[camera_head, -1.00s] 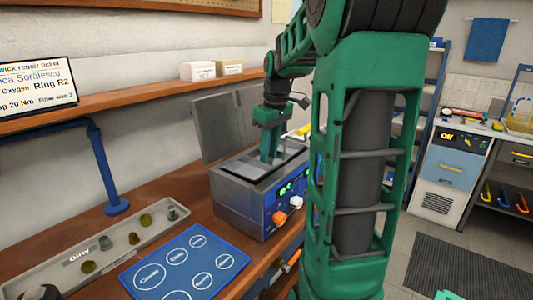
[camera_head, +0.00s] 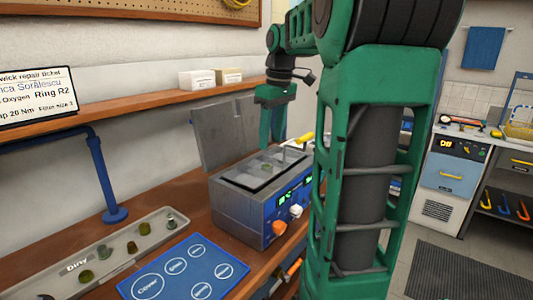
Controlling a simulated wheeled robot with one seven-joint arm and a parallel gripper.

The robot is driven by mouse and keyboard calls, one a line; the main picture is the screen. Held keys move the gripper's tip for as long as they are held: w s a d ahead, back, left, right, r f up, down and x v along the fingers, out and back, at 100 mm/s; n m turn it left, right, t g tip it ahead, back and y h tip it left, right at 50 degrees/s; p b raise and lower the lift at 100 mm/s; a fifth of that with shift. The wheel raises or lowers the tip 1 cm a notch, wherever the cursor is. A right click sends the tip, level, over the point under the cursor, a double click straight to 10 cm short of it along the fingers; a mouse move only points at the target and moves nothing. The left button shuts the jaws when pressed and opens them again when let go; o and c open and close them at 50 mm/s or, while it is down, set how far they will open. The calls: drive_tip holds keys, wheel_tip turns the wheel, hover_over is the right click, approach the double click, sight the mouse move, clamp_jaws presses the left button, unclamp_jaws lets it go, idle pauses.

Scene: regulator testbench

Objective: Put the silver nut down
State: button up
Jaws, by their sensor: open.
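My gripper (camera_head: 276,138) points down above the open tank of the grey and blue bench machine (camera_head: 242,216). It is open, and nothing shows between its fingers. No silver nut can be made out with certainty; the tank (camera_head: 262,168) holds grey, basket-like parts too small to tell apart. Several small greenish and grey parts (camera_head: 132,247) lie in the long tray labelled "Dirty" (camera_head: 75,266) at the left.
The machine's lid (camera_head: 222,130) stands open behind the tank. A blue mat (camera_head: 185,268) with labelled circles lies in front, bare. A blue post (camera_head: 107,180) supports the shelf (camera_head: 130,102). A yellow-handled item (camera_head: 304,138) is right of the tank.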

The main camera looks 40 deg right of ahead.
drive_tip(key=shift+s+r, duration=0.2)
drive_tip(key=shift+r, duration=1.6)
